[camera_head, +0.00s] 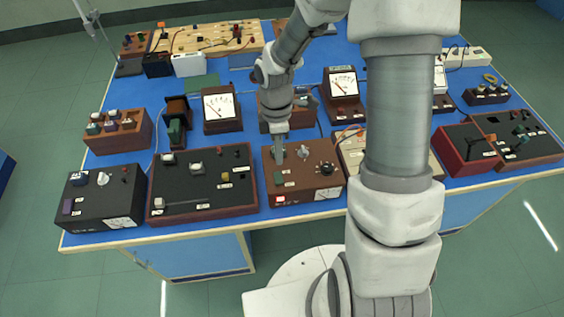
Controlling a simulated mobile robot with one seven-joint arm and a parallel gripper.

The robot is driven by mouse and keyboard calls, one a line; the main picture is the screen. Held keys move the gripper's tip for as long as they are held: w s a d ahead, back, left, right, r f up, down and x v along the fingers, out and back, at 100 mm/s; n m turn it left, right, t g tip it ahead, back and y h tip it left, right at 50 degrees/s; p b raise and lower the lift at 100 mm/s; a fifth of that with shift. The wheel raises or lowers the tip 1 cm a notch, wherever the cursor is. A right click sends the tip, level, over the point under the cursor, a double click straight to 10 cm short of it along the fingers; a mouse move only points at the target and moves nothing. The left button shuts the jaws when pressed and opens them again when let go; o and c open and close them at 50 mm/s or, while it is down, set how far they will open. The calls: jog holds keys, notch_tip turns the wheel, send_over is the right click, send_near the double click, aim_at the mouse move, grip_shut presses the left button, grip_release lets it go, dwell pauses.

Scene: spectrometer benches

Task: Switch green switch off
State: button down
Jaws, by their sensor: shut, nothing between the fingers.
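A small green switch (279,178) sits on the left part of the brown box (310,178) at the front middle of the bench. Whether it is on or off is too small to tell. My gripper (278,158) points down over the left rear of this box, just behind the green switch in the picture. It is shut and empty. I cannot tell whether its tips touch the box. A silver toggle (303,152) and a black round knob (326,168) stand to its right on the same box, and a small red-and-white part (280,199) is at the front left.
A black panel box (203,183) stands close to the left. A cream box (352,150) is close on the right, partly behind my arm. Meters (221,108) and other instruments crowd the blue bench (130,180). My arm hides part of the right side.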

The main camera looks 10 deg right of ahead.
notch_tip(320, 180, up, 6)
jog(key=shift+w+r, duration=0.2)
jog(key=shift+w, duration=0.1)
jog(key=shift+a+f, duration=0.1)
jog(key=shift+a, duration=0.05)
